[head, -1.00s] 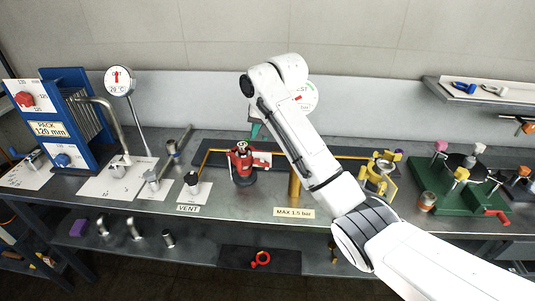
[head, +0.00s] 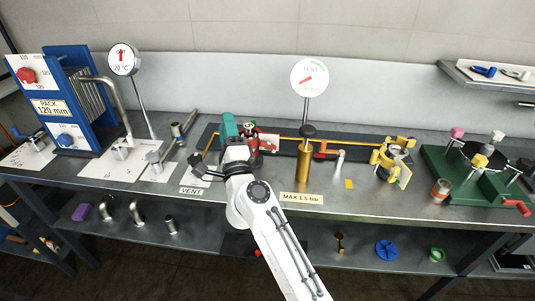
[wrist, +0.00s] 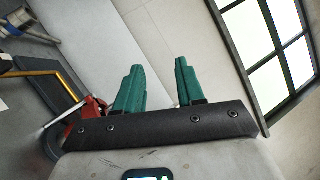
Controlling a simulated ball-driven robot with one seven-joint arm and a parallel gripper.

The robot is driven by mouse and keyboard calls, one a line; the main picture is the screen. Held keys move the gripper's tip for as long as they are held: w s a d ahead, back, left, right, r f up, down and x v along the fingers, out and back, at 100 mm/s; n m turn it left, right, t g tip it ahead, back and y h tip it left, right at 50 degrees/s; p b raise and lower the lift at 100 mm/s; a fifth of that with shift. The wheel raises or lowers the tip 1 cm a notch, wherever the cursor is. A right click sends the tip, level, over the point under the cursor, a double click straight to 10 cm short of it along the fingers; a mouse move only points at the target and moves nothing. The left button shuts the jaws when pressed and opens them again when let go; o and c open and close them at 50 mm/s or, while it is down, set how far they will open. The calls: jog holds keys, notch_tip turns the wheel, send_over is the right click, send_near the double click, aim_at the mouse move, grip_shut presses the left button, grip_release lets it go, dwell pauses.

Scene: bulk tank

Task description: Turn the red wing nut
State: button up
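A red clamp-like fitting (head: 268,143) stands on the bench in the head view, partly hidden behind my wrist. Its wing nut cannot be made out clearly. Red metal also shows at the left of the wrist view (wrist: 92,107), beyond the fingers. My gripper (head: 228,128) has green fingers and is just left of the red fitting, with the wrist in front of it. In the wrist view the two fingers of my gripper (wrist: 158,85) are apart with nothing between them. I cannot tell whether they touch the fitting.
A brass cylinder with a dark knob (head: 304,160) and a test gauge (head: 309,76) stand to the right. A yellow clamp (head: 388,158) and a green fixture (head: 462,180) are further right. The blue plate pack (head: 72,95) stands left. Bare bench lies around the MAX 1.5 bar sign (head: 302,198).

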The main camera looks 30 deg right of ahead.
aim_at(268, 148)
jog(key=s+d+f+m+g+h, duration=0.3)
jog(key=f+g, duration=0.1)
jog(key=f, duration=0.2)
jog(key=s+d+f+m+g+h, duration=0.2)
jog(key=s+d+f+m+g, duration=0.15)
jog(key=f, duration=0.35)
jog(key=b+x, duration=0.1)
jog(key=x, duration=0.9)
jog(key=shift+d, duration=0.1)
jog(key=shift+c, duration=0.2)
grip_shut()
